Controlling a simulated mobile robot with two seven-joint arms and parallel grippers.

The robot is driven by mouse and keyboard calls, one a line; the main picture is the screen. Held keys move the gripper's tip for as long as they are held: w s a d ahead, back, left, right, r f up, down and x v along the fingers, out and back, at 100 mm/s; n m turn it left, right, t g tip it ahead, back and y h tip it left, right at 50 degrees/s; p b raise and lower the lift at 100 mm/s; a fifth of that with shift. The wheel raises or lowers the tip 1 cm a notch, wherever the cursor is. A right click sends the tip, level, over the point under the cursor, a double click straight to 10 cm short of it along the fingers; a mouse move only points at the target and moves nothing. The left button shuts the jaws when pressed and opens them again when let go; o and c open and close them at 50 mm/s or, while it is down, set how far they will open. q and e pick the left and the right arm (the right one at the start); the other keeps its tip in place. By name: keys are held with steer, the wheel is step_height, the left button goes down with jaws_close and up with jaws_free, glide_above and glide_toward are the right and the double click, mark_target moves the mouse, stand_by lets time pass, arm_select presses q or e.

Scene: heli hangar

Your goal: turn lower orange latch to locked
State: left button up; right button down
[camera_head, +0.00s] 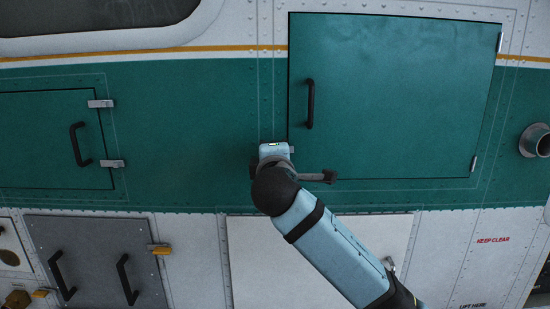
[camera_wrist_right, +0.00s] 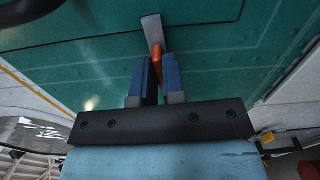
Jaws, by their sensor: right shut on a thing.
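The orange latch (camera_wrist_right: 157,56) shows in the right wrist view, joined to a pale grey plate (camera_wrist_right: 152,28) at the edge of a green door. The blue fingers of my right gripper (camera_wrist_right: 155,75) are on both sides of the orange part and shut on it. In the head view my right gripper (camera_head: 276,151) is at the lower left corner of the large green door (camera_head: 400,95), and hides the latch there. How far the latch is turned is hard to tell. My left gripper is not in view.
The large door has a black handle (camera_head: 310,104) just above my right gripper. A smaller green door (camera_head: 50,140) is at the left. A grey panel (camera_head: 100,262) with black handles and an orange latch (camera_head: 160,250) is at the lower left. A round pipe (camera_head: 536,141) sticks out at the right.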

steer(key=shift+m, duration=0.5)
steer(key=c, duration=1.2)
jaws_free()
steer(key=shift+s, duration=0.1)
steer(key=s+b, duration=0.2)
steer(key=s, duration=1.1)
steer(key=shift+s, duration=0.35)
